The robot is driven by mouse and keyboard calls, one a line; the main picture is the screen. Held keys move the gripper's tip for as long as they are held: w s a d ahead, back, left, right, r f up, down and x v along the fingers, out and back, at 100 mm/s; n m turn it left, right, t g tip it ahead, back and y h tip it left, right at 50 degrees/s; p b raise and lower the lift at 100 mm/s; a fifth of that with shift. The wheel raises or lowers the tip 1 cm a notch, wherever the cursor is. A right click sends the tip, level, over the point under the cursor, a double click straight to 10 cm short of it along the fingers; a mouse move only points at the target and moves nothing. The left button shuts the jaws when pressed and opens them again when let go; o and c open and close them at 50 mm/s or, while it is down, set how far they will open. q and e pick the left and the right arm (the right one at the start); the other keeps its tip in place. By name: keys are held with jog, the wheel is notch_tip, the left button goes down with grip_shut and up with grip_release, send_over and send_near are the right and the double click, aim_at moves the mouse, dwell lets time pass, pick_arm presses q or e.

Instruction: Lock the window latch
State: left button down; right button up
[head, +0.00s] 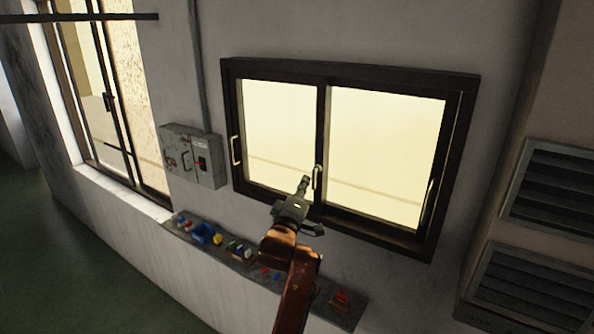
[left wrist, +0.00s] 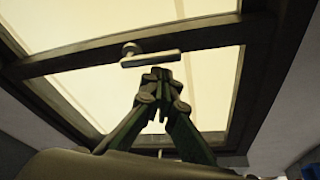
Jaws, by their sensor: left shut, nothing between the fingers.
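The window (head: 390,155) has a dark frame and two bright panes, and its sashes look shut. The latch (head: 317,177) is a small pale handle on the middle stile, standing roughly upright in the head view. My right gripper is not in view.
A grey electrical box (head: 192,157) is on the wall left of the window. Pull handles are on both side stiles. Louvred vents (head: 530,290) are at the right.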

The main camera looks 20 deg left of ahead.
pick_arm(q)
jog(key=s+a+b, duration=0.1)
jog(key=s+a, duration=0.2)
jog(key=s, duration=0.6)
jog(key=shift+a+b, duration=0.15)
jog(key=shift+b, duration=0.25)
